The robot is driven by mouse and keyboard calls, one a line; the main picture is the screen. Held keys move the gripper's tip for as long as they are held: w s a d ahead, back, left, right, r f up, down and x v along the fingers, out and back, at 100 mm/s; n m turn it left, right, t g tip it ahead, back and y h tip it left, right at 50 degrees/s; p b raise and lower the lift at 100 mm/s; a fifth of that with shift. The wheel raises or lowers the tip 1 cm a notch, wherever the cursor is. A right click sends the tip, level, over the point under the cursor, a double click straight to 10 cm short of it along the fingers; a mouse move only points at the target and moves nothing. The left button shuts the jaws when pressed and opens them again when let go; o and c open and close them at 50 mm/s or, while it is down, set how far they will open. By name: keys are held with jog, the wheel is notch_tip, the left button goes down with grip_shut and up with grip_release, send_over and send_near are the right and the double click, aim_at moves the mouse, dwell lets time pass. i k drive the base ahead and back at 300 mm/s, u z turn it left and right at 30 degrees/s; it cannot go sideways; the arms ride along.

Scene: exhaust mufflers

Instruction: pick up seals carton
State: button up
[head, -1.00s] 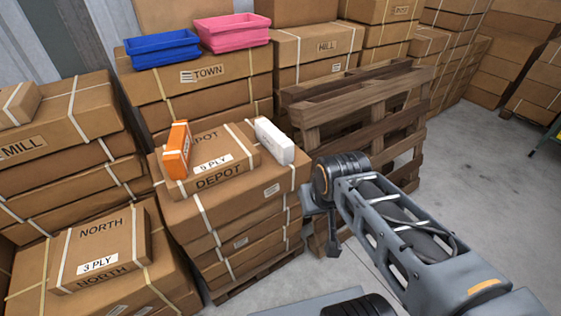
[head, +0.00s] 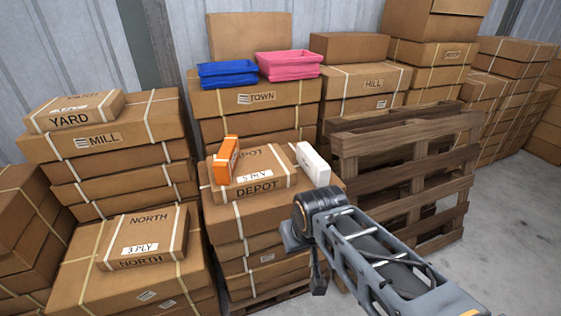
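Two small cartons are on top of the DEPOT stack in the head view: an orange one (head: 225,160) standing upright on the flat 5 PLY box, and a white one (head: 313,163) at that box's right side. Their print is too small to read, so I cannot tell which is the seals carton. My arm reaches in from the lower right, its joint just in front of the stack's right side. A dark part at its end (head: 318,280) hangs low beside the stack, apart from both cartons. My gripper's fingers cannot be made out.
The DEPOT box (head: 255,185) lies on the stack. Blue (head: 227,75) and pink (head: 289,66) bins sit on the TOWN stack behind. Wooden pallets (head: 400,145) stand to the right. NORTH (head: 145,238) and MILL (head: 100,140) stacks are at left. Open floor (head: 500,210) lies at right.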

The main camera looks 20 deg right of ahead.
aim_at(318, 171)
jog(key=u, duration=0.15)
jog(key=i, duration=0.9)
jog(key=z, duration=0.4)
